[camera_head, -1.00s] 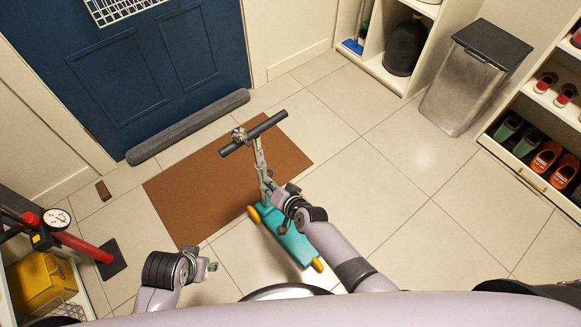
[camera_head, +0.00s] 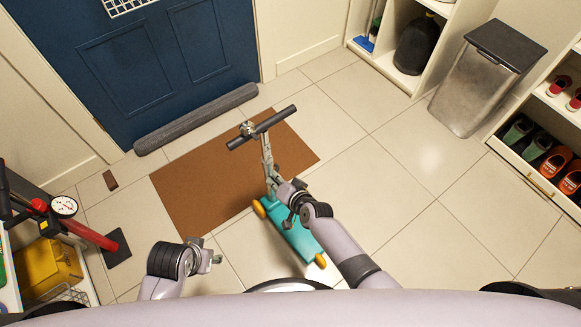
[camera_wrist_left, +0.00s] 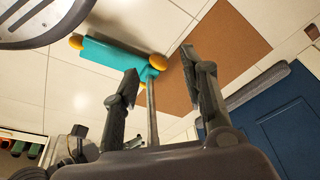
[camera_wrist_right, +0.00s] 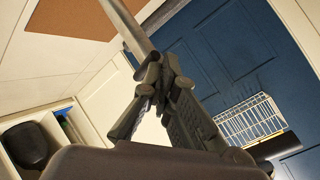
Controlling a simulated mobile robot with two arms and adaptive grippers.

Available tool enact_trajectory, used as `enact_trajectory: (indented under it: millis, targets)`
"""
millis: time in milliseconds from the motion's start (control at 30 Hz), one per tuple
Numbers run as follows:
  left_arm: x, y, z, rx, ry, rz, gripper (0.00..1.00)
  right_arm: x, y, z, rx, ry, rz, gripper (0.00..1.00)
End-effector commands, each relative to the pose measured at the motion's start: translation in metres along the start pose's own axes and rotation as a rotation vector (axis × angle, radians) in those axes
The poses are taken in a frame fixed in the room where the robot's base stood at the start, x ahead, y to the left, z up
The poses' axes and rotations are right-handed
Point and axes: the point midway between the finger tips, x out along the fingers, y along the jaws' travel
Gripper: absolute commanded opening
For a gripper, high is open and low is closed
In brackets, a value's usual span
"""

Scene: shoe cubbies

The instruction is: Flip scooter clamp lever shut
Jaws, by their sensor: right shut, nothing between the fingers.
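The scooter stands by the brown mat, with a teal deck (camera_head: 290,238), yellow wheels, a grey stem (camera_head: 267,160) and a dark handlebar (camera_head: 262,127). My right gripper (camera_head: 276,184) is shut at the lower stem. In the right wrist view its fingertips (camera_wrist_right: 160,66) meet close to the stem (camera_wrist_right: 132,25); I cannot tell whether they touch it. The clamp lever cannot be made out clearly. My left gripper (camera_head: 217,260) is open and empty, left of the deck. In the left wrist view its fingers are apart, with the teal deck (camera_wrist_left: 110,56) beyond them.
The brown mat (camera_head: 205,195) and a grey roll (camera_head: 195,118) lie before the blue door (camera_head: 150,70). A red pump (camera_head: 90,235) stands at left. A metal bin (camera_head: 475,90) and shoe cubbies (camera_head: 545,190) are at right. Tiles between are clear.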

Motion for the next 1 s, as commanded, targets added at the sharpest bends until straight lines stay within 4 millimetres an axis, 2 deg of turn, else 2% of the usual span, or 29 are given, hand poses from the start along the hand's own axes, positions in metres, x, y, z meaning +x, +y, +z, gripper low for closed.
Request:
enact_trajectory:
  millis: [467,667,833,1000]
  targets:
    - [-0.024,-0.002,-0.005,-0.004,0.015,-0.002,0.4,0.009,0.003,-0.012,-0.001,0.001,0.001,0.0]
    - [-0.025,-0.001,-0.001,-0.004,0.004,-0.002,0.4,0.009,0.003,-0.012,-0.001,0.0,0.002,0.0]
    - [-0.025,-0.003,-0.005,0.002,0.016,-0.006,0.4,0.008,0.003,-0.011,0.0,0.0,0.002,0.0]
    - [-0.025,-0.002,-0.006,0.001,0.016,-0.004,0.4,-0.001,0.003,-0.01,0.001,-0.001,0.0,0.0]
